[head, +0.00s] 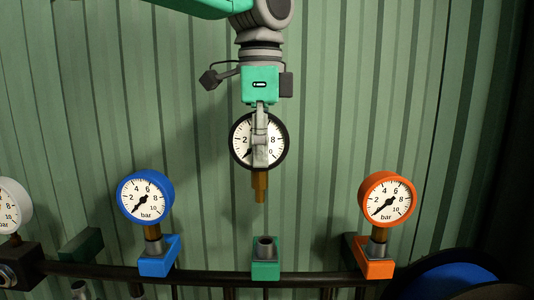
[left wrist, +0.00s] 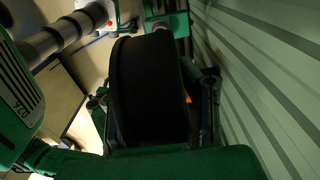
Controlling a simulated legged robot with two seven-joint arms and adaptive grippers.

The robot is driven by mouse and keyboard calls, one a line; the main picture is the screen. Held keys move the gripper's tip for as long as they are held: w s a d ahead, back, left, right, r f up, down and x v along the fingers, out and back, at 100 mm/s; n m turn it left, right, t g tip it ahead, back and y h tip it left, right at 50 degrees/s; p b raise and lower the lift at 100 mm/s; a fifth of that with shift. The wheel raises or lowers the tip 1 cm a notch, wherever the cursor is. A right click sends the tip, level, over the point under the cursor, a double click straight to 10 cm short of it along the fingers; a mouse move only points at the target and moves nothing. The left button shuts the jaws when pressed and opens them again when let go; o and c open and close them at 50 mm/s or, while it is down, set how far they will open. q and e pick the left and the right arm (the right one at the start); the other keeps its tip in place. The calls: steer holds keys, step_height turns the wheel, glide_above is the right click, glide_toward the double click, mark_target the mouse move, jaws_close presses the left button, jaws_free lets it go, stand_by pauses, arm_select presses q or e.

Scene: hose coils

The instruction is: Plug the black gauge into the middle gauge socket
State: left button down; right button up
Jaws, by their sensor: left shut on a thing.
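The black gauge (head: 283,133) has a white dial and a brass stem pointing straight down. My left gripper (head: 260,150) comes down from above and is shut on the gauge, its grey finger crossing the dial. The gauge hangs upright in the air. The middle gauge socket (head: 264,268) is a green block with a grey open collar on the pipe rail. It is empty and lies almost directly below the stem tip, with a clear gap between them. In the left wrist view the gauge's dark round side (left wrist: 150,95) fills the middle; its stem is hidden. My right gripper is not seen.
A blue gauge (head: 145,196) stands in a blue socket (head: 158,262) at left, and an orange gauge (head: 387,199) in an orange socket (head: 372,264) at right. A white gauge (head: 12,205) is at the far left edge. The green corrugated wall (head: 330,120) stands behind.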

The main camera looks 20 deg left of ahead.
mark_target(262, 188)
arm_select(q)
steer(key=shift+a+f, duration=0.1)
steer(key=shift+f, duration=0.05)
steer(key=shift+w+f, duration=0.1)
steer(key=shift+f, duration=0.1)
steer(key=shift+d+f+b, duration=0.35)
steer(key=shift+d+f, duration=0.4)
steer(key=shift+d, duration=0.15)
steer(key=shift+d+f, duration=0.2)
steer(key=shift+f, duration=0.35)
steer(key=shift+a+f+b, duration=0.25)
steer(key=shift+a+f, duration=0.25)
steer(key=shift+f, duration=0.2)
steer(key=shift+a+f+b, duration=0.2)
steer(key=shift+a+f, duration=0.25)
steer(key=shift+f, duration=0.25)
steer(key=shift+d+r+p, duration=0.15)
steer(key=shift+d+p, duration=0.45)
steer(key=shift+d, duration=0.4)
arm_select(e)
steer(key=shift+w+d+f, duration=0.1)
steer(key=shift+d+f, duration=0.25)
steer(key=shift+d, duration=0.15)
